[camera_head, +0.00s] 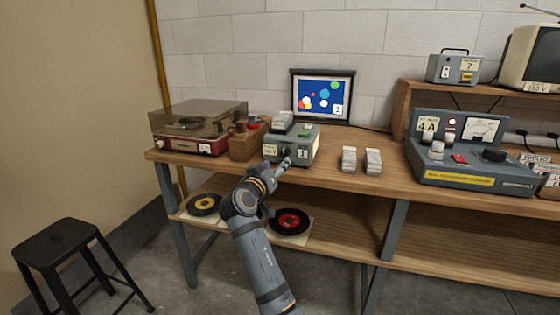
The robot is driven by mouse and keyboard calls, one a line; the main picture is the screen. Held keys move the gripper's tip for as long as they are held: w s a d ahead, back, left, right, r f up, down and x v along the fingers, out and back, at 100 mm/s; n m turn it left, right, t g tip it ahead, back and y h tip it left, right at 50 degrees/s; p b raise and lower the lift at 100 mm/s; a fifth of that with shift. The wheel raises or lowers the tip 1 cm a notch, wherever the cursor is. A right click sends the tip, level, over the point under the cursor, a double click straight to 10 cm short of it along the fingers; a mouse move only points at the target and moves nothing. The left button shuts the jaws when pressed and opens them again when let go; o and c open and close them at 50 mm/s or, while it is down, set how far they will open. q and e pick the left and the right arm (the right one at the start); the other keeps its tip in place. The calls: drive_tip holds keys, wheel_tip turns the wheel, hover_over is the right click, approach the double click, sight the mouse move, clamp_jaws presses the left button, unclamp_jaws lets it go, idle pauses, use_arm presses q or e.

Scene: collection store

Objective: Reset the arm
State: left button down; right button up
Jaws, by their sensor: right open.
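My right arm comes in from the bottom middle. My right gripper (281,168) is open and sits at the front edge of the wooden workbench (335,172), close in front of a grey box (302,146) with a labelled front and a green part on top. I see nothing held between its fingers, though they are small in this view. I cannot tell whether the fingertips touch the box. My left gripper is not in view.
A red record player (192,142), a wooden box (245,143), a screen (321,97), two small white stacks (349,159) and a grey control panel (470,165) stand on the bench. Records (289,221) lie on the lower shelf. A black stool (56,243) stands left.

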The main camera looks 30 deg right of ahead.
drive_tip(key=shift+s+a, duration=0.4)
drive_tip(key=shift+a, duration=0.05)
